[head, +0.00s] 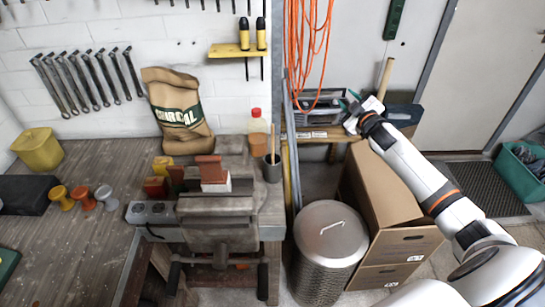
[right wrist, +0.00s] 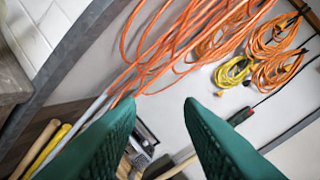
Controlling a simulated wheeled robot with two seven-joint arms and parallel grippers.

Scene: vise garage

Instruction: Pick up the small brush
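I cannot identify the small brush for certain in either view. A thin wooden handle (head: 273,135) stands up out of a dark cup (head: 272,170) on the workbench; what it belongs to is unclear. My right gripper (head: 352,98) is at the back, over the shelf beyond the cardboard boxes, well to the right of the cup. In the right wrist view its two green fingers (right wrist: 158,108) are apart with nothing held between them. My left gripper is not in view.
A vise (head: 220,205) is on the workbench (head: 85,235). A metal bin (head: 328,245) and cardboard boxes (head: 405,240) stand right of it. Orange cords (head: 308,45) hang behind my right gripper. Another wooden handle (head: 386,78) leans near it. The floor at right has a dark mat (head: 475,190).

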